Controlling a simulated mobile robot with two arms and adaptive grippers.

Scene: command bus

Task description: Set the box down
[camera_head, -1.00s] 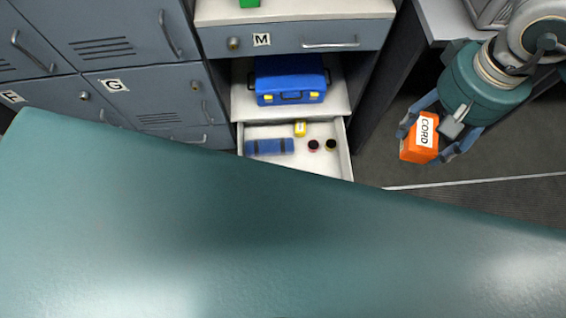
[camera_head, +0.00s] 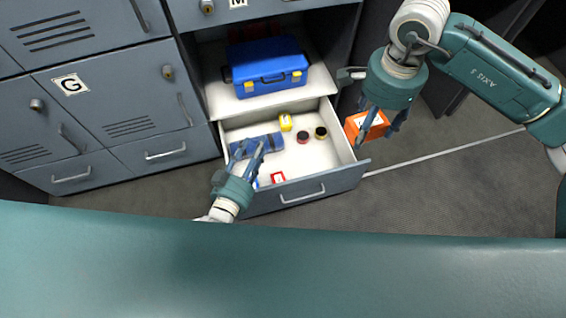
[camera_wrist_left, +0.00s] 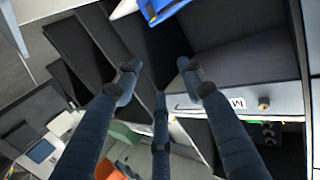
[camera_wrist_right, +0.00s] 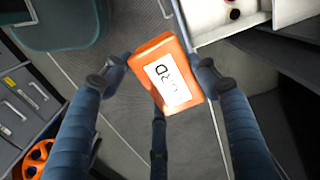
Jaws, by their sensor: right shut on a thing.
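An orange box (camera_head: 368,124) with a white label hangs in my right gripper (camera_head: 378,120), just right of the open drawer. In the right wrist view the box (camera_wrist_right: 166,74) sits between the fingers, its label partly readable and the drawer (camera_wrist_right: 243,16) at upper right. The box is above the floor, outside the drawer. My left gripper (camera_head: 252,150) is over the left part of the open drawer (camera_head: 287,199). In the left wrist view its fingers (camera_wrist_left: 157,75) are spread with nothing between them.
A blue case (camera_head: 265,67) sits on the shelf above. Grey lockers (camera_head: 110,100) stand left. The floor (camera_head: 430,190) at right is clear.

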